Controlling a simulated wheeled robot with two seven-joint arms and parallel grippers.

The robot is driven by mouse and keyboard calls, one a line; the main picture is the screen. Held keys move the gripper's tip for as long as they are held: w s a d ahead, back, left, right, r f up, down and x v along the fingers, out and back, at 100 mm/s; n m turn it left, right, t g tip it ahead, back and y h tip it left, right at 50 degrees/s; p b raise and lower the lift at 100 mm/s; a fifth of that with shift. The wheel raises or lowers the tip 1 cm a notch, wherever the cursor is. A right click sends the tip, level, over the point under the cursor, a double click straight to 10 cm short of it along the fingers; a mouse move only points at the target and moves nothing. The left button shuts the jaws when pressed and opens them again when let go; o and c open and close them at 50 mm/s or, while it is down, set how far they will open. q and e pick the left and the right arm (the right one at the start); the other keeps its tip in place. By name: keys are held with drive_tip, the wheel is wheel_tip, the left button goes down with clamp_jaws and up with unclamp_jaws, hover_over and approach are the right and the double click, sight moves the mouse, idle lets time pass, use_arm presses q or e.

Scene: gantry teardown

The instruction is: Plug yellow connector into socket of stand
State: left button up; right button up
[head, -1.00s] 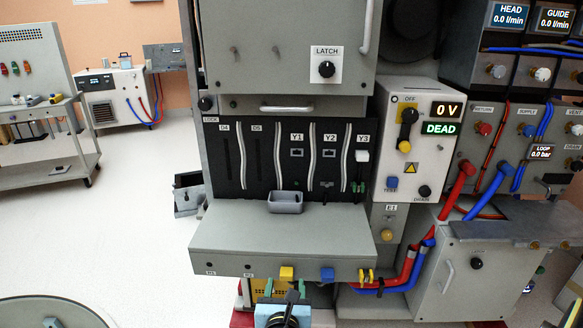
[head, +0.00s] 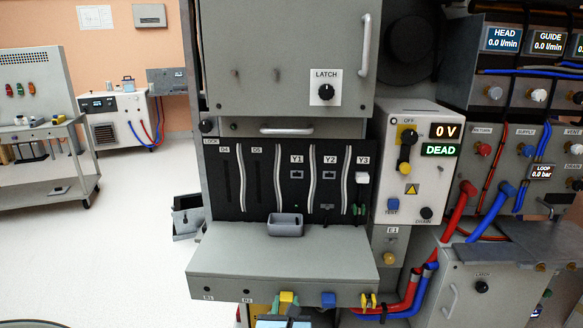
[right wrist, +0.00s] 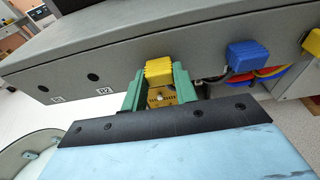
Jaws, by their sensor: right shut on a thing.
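The yellow connector (head: 287,297) sits at the front face of the grey ledge, and it also shows in the right wrist view (right wrist: 159,69). My right gripper (head: 286,303) has its green fingers on either side of the connector; they also show in the right wrist view (right wrist: 158,88). It is shut on the connector. The connector's far end is against the ledge front, and I cannot tell if it is seated there. I cannot make out which opening is the stand's socket. My left gripper is not in view.
The grey ledge (head: 232,262) has two small labelled holes at its front left. A blue connector (head: 328,299) and another yellow part (head: 367,300) sit to the right. A grey tray (head: 285,226) rests against the black panel. Red and blue hoses (head: 411,291) run at right.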

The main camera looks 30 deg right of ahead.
drive_tip(key=shift+c, duration=1)
drive_tip(key=f+p+v, duration=0.1)
drive_tip(key=v, duration=0.5)
drive_tip(key=shift+a+f, duration=0.1)
drive_tip(key=shift+a, duration=0.05)
